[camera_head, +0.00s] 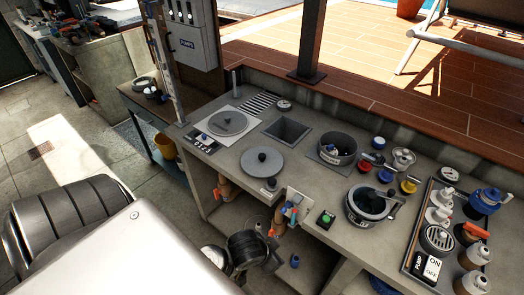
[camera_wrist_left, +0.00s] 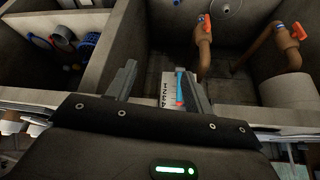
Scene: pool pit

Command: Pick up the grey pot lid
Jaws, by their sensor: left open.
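A grey round lid with a dark knob (camera_head: 261,162) lies flat on the grey counter, left of the middle. A second grey round lid (camera_head: 228,122) lies on a pale square plate behind it, further left. I cannot tell which of the two is meant by the pot lid. My left gripper (camera_wrist_left: 157,72) is open in the left wrist view, with its fingers apart and pointing at the compartments under the counter. A pale label and a blue-and-red tool (camera_wrist_left: 180,90) show between or beyond its fingers. No lid is held. My right gripper is not seen.
The counter (camera_head: 220,155) has a square recess (camera_head: 287,131) behind the lids. Right of it stand a grey pot (camera_head: 338,147), a dark pan (camera_head: 371,203), coloured cans and a tray of bottles. Pipes with orange handles (camera_wrist_left: 204,27) are under the counter. A post (camera_head: 310,40) rises behind.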

